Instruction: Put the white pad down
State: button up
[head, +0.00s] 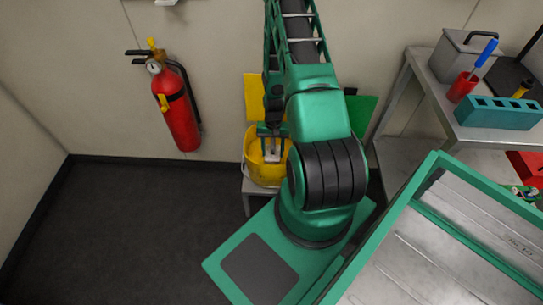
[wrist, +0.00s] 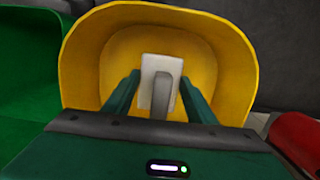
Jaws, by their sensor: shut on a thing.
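My gripper (wrist: 160,100) is shut on the white pad (wrist: 162,68), a small pale block with a grey raised part on its near side. In the wrist view the pad shows against the inside of the yellow bucket (wrist: 85,50). In the head view my gripper (head: 271,145) points down at the mouth of the yellow bucket (head: 262,176), with a pale bit of the pad (head: 271,155) between the fingers. I cannot tell whether the pad touches the bucket's bottom. My arm hides the bucket's right side in the head view.
The bucket stands on a low grey stand (head: 249,189). A green container (wrist: 28,75) is beside it in the wrist view. A red fire extinguisher (head: 180,112) hangs on the wall. A bench (head: 440,105) with a teal rack (head: 498,112) stands right. Dark floor at left is clear.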

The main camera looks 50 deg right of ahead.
aim_at(273, 154)
jog(key=shift+f, duration=1.55)
jog(key=shift+f, duration=0.15)
jog(key=o, duration=1)
jog(key=shift+c, duration=0.2)
